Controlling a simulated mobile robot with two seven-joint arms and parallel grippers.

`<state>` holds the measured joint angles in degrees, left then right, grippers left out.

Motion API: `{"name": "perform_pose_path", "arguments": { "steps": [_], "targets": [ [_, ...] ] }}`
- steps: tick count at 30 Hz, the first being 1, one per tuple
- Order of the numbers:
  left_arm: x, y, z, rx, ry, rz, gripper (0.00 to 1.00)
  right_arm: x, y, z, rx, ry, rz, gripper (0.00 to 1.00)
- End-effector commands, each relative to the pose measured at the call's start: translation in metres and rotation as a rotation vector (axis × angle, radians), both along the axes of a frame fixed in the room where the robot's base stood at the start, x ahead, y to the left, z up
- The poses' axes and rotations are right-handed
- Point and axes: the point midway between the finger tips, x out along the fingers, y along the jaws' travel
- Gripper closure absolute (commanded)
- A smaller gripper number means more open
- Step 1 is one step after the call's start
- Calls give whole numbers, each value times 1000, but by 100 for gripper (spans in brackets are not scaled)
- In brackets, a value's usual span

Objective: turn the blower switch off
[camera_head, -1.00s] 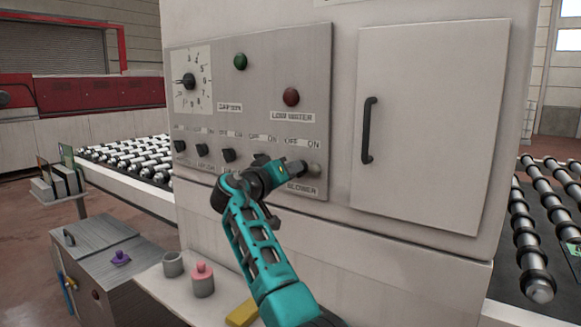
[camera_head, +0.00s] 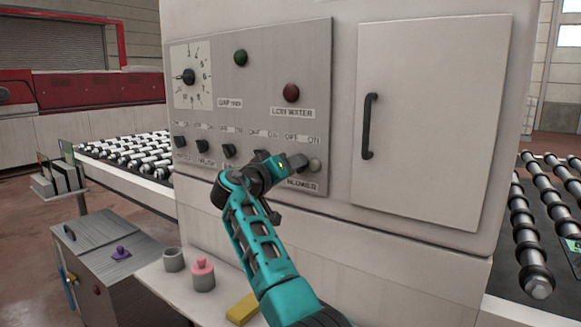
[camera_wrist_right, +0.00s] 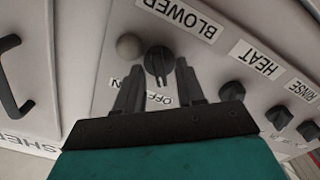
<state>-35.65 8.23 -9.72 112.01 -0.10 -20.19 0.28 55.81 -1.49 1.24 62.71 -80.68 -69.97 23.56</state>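The blower switch (camera_wrist_right: 158,62) is a dark round knob on the grey panel, below its OFF and ON marks. In the right wrist view it appears upside down beside the BLOWER label (camera_wrist_right: 182,18). My right gripper (camera_wrist_right: 157,74) is open, with one finger on each side of the knob's lower part in that view. I cannot tell whether the fingers touch it. In the head view my right gripper (camera_head: 296,162) is at the panel's lower right and largely hides the knob. The knob's setting is unclear. My left gripper is out of view.
Other knobs, including heat (camera_wrist_right: 232,92) and rinse (camera_wrist_right: 279,117), line the same row. A cabinet door with a black handle (camera_head: 369,126) is to the right. A shelf below holds a pink-topped pot (camera_head: 203,275).

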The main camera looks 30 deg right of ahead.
Motion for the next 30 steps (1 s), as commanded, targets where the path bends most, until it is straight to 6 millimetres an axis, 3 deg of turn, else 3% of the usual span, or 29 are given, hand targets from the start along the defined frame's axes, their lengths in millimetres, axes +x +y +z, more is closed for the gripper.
{"name": "perform_pose_path", "arguments": {
  "steps": [5, 15, 21, 30],
  "targets": [
    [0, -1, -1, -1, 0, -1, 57, -4, 13, -1, 0, 0, 3, 62],
    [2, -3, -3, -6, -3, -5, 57, -32, 79, -2, 2, 1, 3, 62],
    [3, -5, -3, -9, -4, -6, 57, -44, 109, -1, 1, 0, 2, 62],
    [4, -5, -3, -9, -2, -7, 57, -50, 119, 0, 0, 1, 0, 62]
  ]
}}
